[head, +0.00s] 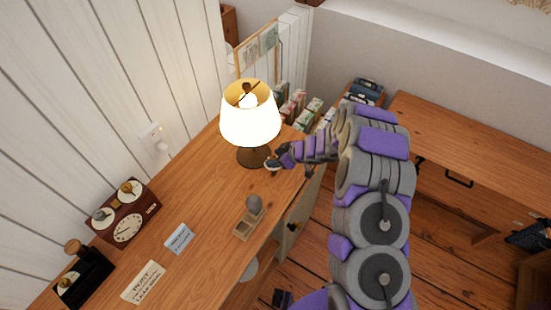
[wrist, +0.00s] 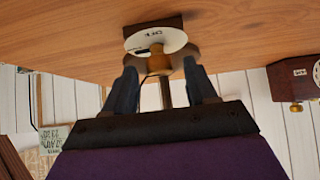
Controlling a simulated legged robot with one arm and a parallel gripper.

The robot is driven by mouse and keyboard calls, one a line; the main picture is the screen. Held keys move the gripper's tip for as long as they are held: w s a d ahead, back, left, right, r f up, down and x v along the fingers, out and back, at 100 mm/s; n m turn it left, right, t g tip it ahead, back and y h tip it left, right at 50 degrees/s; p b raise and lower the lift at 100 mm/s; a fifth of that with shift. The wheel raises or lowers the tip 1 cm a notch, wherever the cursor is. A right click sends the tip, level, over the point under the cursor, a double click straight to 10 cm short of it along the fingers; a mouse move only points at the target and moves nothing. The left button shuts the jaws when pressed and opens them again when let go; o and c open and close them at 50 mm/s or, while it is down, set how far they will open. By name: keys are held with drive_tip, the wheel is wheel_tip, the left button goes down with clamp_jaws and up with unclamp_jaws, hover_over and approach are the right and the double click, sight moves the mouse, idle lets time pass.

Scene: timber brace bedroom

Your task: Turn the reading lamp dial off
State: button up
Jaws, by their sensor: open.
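The reading lamp (head: 250,118) stands lit at the far end of the wooden desk, on a dark round base (head: 252,157). My gripper (head: 271,165) is beside that base and hides most of the dial there. In the wrist view, where the desk appears at the top, a brass dial knob (wrist: 159,60) sits before a white plate (wrist: 150,38) on a dark block. My gripper (wrist: 160,72) is open, with one finger on each side of the knob. I cannot tell whether they touch it. The plate's lettering is too small to read.
A dark red box with dials (head: 127,212) stands against the wall at the left. A small wooden tray (head: 243,229) with a grey knob and a blue-white card (head: 179,239) lie nearer. Several books (head: 296,106) stand behind the lamp.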

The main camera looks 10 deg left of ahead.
drive_tip(key=shift+w+a+f, duration=0.1)
drive_tip(key=shift+a+f, duration=0.1)
drive_tip(key=shift+c, duration=0.3)
drive_tip(key=c, duration=1)
